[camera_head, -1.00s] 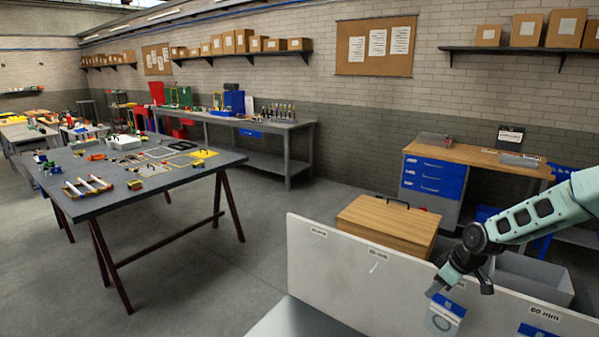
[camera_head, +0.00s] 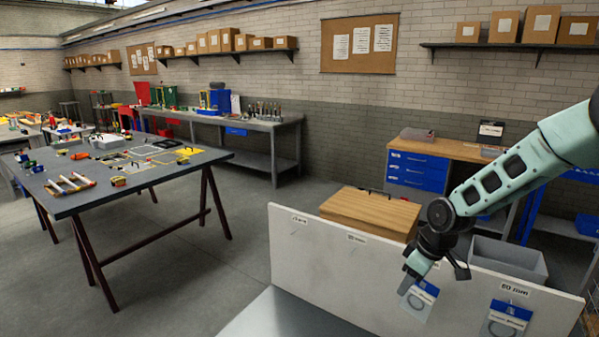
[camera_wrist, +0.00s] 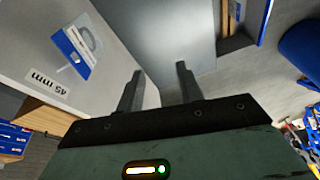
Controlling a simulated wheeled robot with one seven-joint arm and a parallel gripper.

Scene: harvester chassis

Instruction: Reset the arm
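My arm reaches in from the right in the head view, and my gripper (camera_head: 436,272) is in front of the white panel (camera_head: 310,270), near a blue-and-white packet (camera_head: 420,299). In the wrist view the two fingers of my gripper (camera_wrist: 160,68) stand apart with nothing between them. A blue-and-white packet hangs on the panel in the wrist view (camera_wrist: 80,47), left of the fingers and apart from them, above a "45 mm" label (camera_wrist: 48,84). Whether it is the same packet as in the head view, I cannot tell.
Another packet (camera_head: 505,318) hangs under a "60 mm" label (camera_head: 515,290). Behind the panel are a wooden-topped box (camera_head: 370,212) and a grey bin (camera_head: 508,258). A workbench (camera_head: 440,147) stands at the wall. A grey table (camera_head: 130,190) with parts is at left, with open floor beside it.

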